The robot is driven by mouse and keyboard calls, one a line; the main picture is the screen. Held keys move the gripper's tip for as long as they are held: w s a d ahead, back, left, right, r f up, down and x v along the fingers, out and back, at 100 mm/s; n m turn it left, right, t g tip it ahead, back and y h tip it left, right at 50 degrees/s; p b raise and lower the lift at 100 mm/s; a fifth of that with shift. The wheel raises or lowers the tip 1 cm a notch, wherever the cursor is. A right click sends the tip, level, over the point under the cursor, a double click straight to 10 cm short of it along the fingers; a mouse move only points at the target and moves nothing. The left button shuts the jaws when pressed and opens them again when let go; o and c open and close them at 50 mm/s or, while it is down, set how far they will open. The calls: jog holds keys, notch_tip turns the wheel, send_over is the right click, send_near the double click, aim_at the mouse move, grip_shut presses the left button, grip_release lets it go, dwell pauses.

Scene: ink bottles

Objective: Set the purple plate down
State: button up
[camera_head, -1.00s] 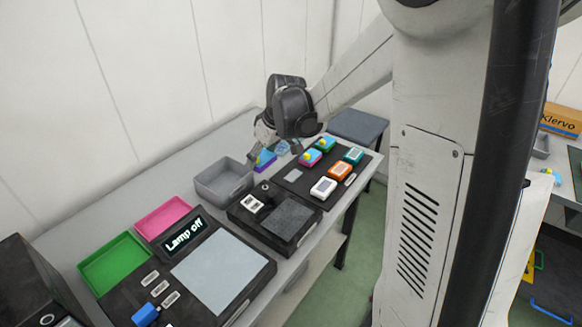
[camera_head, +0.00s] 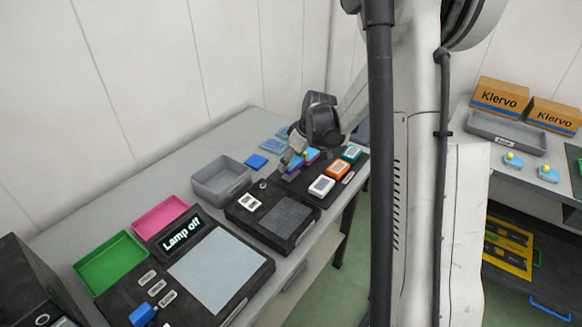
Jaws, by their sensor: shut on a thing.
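The purple plate (camera_head: 294,167) is small and partly hidden by my gripper (camera_head: 291,158). My gripper is shut on it and points down over the dark mat (camera_head: 335,188) at the far end of the table. I cannot tell whether the purple plate touches the mat.
White (camera_head: 321,187), orange (camera_head: 338,171) and teal (camera_head: 351,153) blocks stand on the mat's right side. A blue plate (camera_head: 256,161) lies left of the mat. A grey bin (camera_head: 221,182), a dark device (camera_head: 275,217), pink (camera_head: 160,217) and green (camera_head: 110,265) trays stand nearer.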

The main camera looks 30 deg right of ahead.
aim_at(294, 163)
jog(key=shift+f, duration=1.45)
jog(key=shift+f, duration=0.1)
jog(key=shift+f+b, duration=0.1)
jog(key=shift+b, duration=0.2)
jog(key=o, duration=0.9)
